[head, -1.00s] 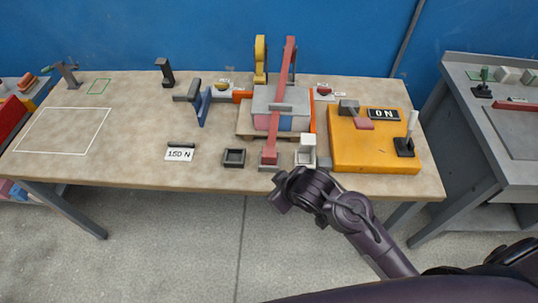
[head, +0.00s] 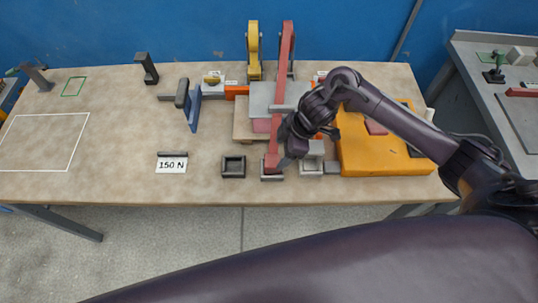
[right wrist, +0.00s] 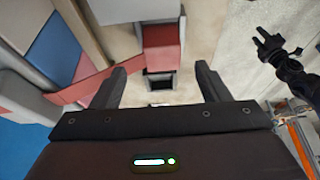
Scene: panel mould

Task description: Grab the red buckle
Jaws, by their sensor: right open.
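The red buckle (head: 272,160) is a red block at the near end of a long red strap, beside a small grey tray near the table's front edge. In the right wrist view the red buckle (right wrist: 162,45) shows ahead, roughly between the fingers. My right gripper (head: 284,150) is close to it from the right, and its wrist partly hides it in the head view. In the right wrist view my right gripper (right wrist: 160,82) is open, with nothing between its fingers. My left gripper (right wrist: 267,42) shows small and dark at the upper right of the right wrist view, away from the table.
A black tray (head: 233,166) stands left of the buckle, a whitish holder (head: 311,165) right of it. The strapped stack (head: 262,98) is behind. An orange block (head: 375,158) lies to the right under my arm. The 150 N sign (head: 171,165) is farther left.

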